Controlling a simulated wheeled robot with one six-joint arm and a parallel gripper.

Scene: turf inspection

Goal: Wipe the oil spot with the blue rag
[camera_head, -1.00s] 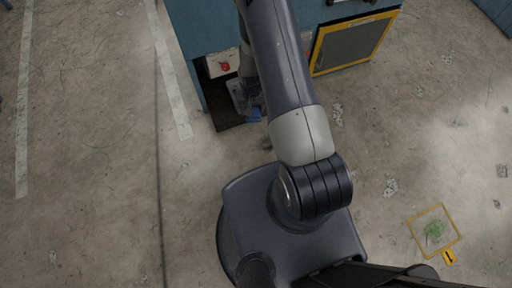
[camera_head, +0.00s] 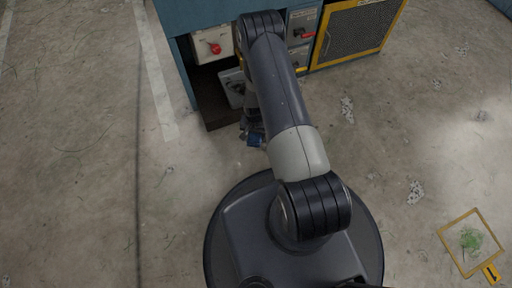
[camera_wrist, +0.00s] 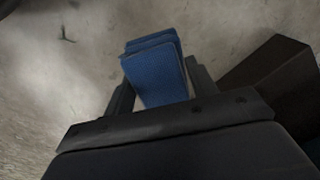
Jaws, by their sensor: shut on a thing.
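The blue rag (camera_wrist: 158,75) is a folded cloth held between the two fingers of my gripper (camera_wrist: 160,90) in the wrist view. My gripper is shut on it. In the head view, a small part of the blue rag (camera_head: 255,140) shows at my gripper (camera_head: 252,130), low in front of the blue cabinet and beside its dark base. My arm hides part of the gripper there. I cannot make out an oil spot for certain in either view. Bare concrete lies beyond the rag in the wrist view.
The blue cabinet (camera_head: 185,60) has a box with a red knob (camera_head: 214,48), a dark plinth (camera_head: 222,112) and a yellow-framed mesh panel (camera_head: 355,35). A yellow square frame (camera_head: 462,218) around a green patch (camera_head: 470,240) lies at the lower right, with a yellow tag (camera_head: 491,273). The floor left is clear.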

